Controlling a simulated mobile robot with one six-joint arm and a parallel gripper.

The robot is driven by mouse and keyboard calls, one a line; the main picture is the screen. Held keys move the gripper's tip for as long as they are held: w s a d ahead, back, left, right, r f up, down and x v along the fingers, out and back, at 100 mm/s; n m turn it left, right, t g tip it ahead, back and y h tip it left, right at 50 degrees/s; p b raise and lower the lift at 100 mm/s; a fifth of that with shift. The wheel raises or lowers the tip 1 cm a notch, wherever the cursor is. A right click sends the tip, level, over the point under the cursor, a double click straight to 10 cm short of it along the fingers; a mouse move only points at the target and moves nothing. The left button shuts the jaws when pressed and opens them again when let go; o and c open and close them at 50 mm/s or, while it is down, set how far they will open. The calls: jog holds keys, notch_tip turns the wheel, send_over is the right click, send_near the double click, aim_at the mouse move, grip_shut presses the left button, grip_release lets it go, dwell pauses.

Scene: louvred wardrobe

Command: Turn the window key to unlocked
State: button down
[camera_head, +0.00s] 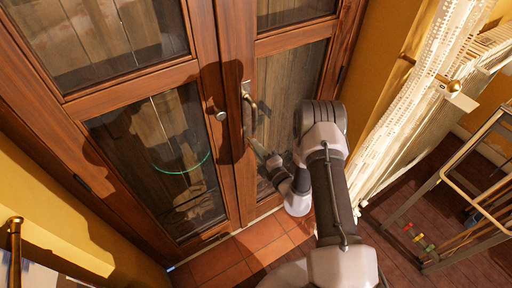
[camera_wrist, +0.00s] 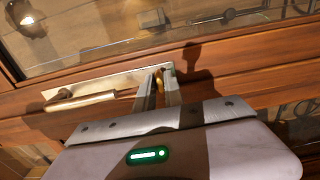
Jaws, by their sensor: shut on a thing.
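The glazed wooden double window (camera_head: 225,100) is shut, with a curved brass lever handle (camera_head: 248,108) on the right leaf's inner stile. The handle (camera_wrist: 80,101) also shows in the wrist view, on a long pale plate (camera_wrist: 105,82). My gripper (camera_head: 254,143) reaches the stile just below the handle. In the wrist view my gripper (camera_wrist: 160,78) has its two fingers close together at the plate's right end, shut on the key. The key is almost wholly hidden between the fingers, so its turn angle cannot be told.
Yellow walls close in both sides. Terracotta tiles (camera_head: 260,235) lie below the window.

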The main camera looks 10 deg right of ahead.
dwell(0.3)
jog(key=c, duration=1.4)
grip_release()
jog(key=shift+c, duration=0.2)
jog(key=shift+s, duration=0.1)
jog(key=p+v, duration=0.3)
jog(key=v, duration=1.4)
jog(key=shift+s, duration=0.1)
